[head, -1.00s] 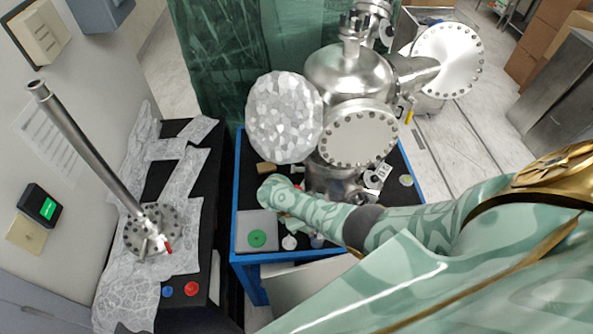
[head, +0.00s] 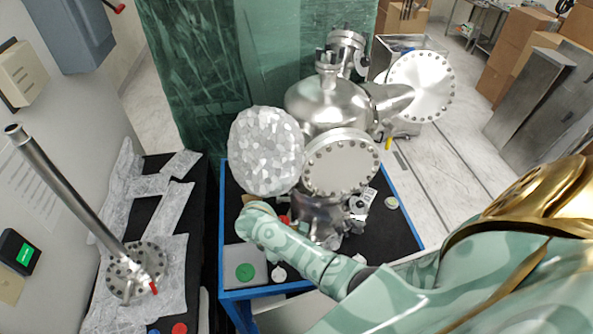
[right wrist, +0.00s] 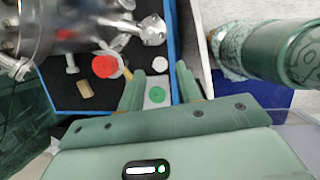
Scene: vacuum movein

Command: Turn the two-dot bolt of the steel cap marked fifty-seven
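A steel chamber (head: 322,102) stands on a blue-edged cart with several round bolted caps. One cap (head: 342,166) faces me, with a ring of bolts around its rim. A second bolted cap (head: 421,87) sits at the upper right. A third round face (head: 266,151) is covered in crinkled foil. No number or dot marks are readable on any cap. My right arm crosses the head view below the chamber; its fingertips are hidden there. In the right wrist view my right gripper (right wrist: 158,76) is open and empty, above the cart's edge area. My left gripper is not in view.
The cart's blue rim (head: 222,225) encloses a black top. A grey box with a green disc (head: 245,271) sits at its near left corner. A red disc (right wrist: 105,66) lies nearby in the wrist view. A bolted flange with a tall pipe (head: 65,190) stands on the left table.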

